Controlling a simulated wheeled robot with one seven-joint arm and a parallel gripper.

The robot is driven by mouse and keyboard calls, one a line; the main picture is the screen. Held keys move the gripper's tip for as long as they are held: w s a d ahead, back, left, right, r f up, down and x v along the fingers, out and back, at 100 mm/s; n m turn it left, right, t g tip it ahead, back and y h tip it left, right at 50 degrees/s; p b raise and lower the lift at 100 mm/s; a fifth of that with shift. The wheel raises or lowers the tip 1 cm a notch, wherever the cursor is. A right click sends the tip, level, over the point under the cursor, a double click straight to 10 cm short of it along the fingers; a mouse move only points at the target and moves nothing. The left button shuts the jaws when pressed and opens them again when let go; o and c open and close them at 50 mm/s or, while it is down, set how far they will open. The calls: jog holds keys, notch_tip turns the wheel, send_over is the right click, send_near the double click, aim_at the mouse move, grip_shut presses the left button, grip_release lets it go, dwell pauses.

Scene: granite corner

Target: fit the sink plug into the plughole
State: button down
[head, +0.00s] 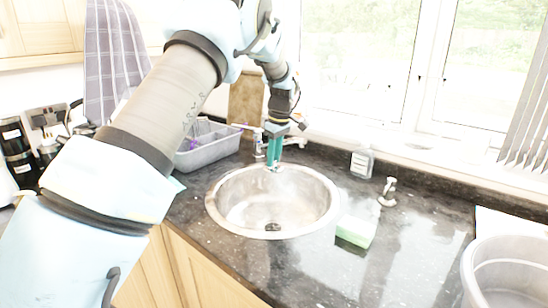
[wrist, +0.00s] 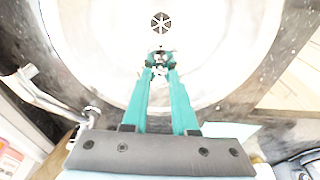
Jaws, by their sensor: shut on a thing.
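The round steel sink (head: 235,200) is set in the dark granite worktop, and its bare basin (wrist: 95,45) fills the top of the wrist view. The plughole (head: 272,227) is a dark round spot in the basin floor; in the wrist view (wrist: 160,22) it lies just beyond my fingertips. My gripper (head: 273,167) hangs over the sink's back rim, teal fingers pointing down. In the wrist view its fingers (wrist: 160,72) converge on a small, pale metallic piece, apparently the sink plug (wrist: 159,58). The fingers partly hide it, and its tilt is unclear.
A soap bottle (head: 362,162), metal tap piece (head: 387,191) and green-and-white sponge (head: 355,232) are to the right. A pale bowl (head: 478,275) stands front right.

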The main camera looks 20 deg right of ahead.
jog(key=shift+w+f, duration=0.15)
jog(key=shift+w, duration=0.05)
jog(key=shift+a+f+b, duration=0.1)
jog(key=shift+f+b, duration=0.3)
jog(key=shift+f, duration=0.05)
notch_tip(320, 180, down, 10)
jog(key=b, duration=0.6)
jog(key=c, duration=0.6)
grip_release()
jog(key=shift+r, duration=0.1)
jog(key=shift+r, duration=0.1)
